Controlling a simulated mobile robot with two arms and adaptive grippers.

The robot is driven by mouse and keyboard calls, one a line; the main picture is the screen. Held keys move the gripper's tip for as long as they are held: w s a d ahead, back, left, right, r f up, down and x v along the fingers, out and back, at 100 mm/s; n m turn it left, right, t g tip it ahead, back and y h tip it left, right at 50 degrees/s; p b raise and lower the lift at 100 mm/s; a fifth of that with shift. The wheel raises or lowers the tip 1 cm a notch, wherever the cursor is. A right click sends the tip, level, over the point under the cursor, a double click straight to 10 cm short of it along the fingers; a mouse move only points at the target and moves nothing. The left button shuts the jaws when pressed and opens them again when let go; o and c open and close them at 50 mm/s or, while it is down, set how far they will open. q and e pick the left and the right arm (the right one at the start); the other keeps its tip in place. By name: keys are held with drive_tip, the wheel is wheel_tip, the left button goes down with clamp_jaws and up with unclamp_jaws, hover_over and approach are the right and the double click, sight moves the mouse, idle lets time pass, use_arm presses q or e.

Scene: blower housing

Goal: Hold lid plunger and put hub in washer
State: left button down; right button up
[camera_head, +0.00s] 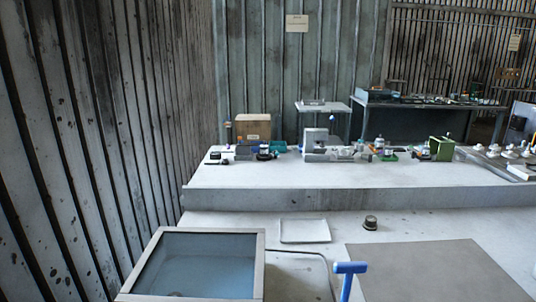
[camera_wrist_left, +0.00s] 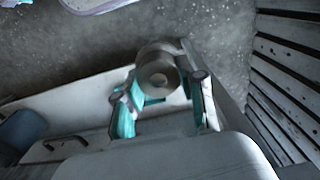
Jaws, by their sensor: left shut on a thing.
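A pale-framed box with a blue-tinted pane (camera_head: 257,262) stands at the lower left of the head view; it looks like the washer. A blue T-shaped handle (camera_head: 350,268) rises at the bottom edge, right of the box; it may be the lid plunger. A small dark round part (camera_head: 370,222) stands on the pale surface. My left gripper (camera_wrist_left: 161,94), seen only in the left wrist view, has teal fingers shut on a round grey metal part (camera_wrist_left: 160,76) with a central recess. I cannot tell whether it is the hub. My right gripper is not in view.
A white tray (camera_head: 305,231) lies behind the box, and a grey mat (camera_head: 440,272) lies to the right. A raised bench (camera_head: 320,177) behind carries several parts and a cardboard box (camera_head: 253,127). A ribbed wall (camera_head: 90,130) stands on the left.

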use_arm(q)
drive_tip(key=shift+w+a+r, duration=0.1)
drive_tip(key=shift+w+r, duration=0.05)
drive_tip(key=shift+r, duration=0.2)
drive_tip(key=w+d+r+n+p, duration=0.1)
drive_tip(key=w+r+n+p, duration=0.3)
drive_tip(key=r+n+p, duration=0.3)
drive_tip(key=w+d+r+n+p, duration=0.1)
drive_tip(key=w+r+n+p, duration=0.4)
drive_tip(key=r+n, duration=0.9)
wheel_tip(320, 180, up, 5)
drive_tip(key=p, duration=0.3)
drive_tip(key=shift+d, duration=0.2)
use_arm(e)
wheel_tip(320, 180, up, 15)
use_arm(q)
drive_tip(key=shift+f, duration=0.1)
